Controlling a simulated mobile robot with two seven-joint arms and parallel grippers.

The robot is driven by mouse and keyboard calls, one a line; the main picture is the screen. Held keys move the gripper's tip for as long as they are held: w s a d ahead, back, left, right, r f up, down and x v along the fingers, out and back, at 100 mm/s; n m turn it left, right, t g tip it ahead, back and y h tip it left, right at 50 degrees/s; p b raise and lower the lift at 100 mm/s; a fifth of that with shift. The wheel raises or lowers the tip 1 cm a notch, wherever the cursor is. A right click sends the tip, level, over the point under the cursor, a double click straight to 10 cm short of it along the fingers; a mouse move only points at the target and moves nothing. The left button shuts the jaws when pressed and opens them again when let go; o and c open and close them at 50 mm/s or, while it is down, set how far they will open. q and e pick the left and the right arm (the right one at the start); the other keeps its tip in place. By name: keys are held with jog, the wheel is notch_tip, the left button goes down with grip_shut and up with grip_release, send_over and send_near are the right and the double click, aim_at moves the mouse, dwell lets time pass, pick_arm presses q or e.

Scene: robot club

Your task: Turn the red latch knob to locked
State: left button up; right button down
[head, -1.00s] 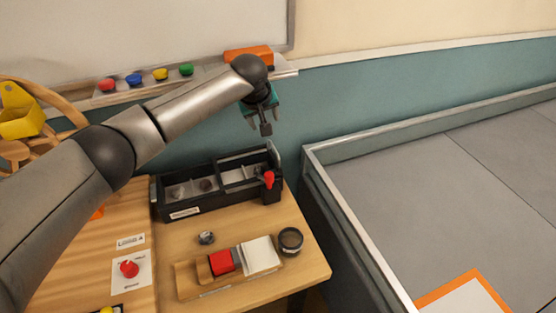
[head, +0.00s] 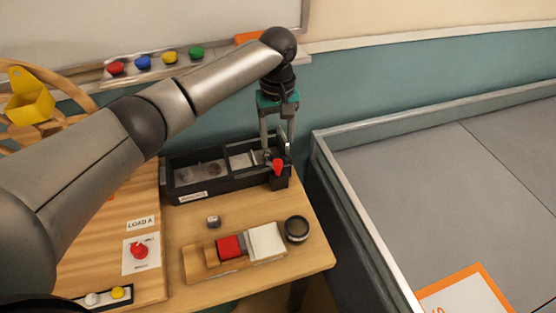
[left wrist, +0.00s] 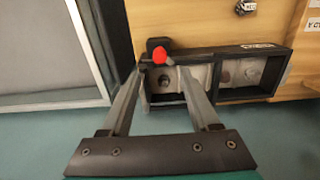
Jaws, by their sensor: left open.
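The red latch knob (head: 278,166) is on a black block at the right end of the black open-top box (head: 187,198). In the left wrist view the knob (left wrist: 160,55) is a red round head just beyond the fingertips, by the box's left end. My left gripper (head: 278,148) points down over that end of the box. Its two fingers are apart and empty in the left wrist view (left wrist: 162,72), with the knob roughly between their lines. I cannot tell whether a finger touches it. My right gripper is out of view.
A walled grey arena (head: 420,190) stands at the right.

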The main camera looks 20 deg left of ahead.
aim_at(278, 161)
pick_arm(q)
notch_tip(278, 161, down, 8)
jog(key=shift+f+b, duration=0.2)
jog(key=shift+b, duration=0.75)
grip_shut()
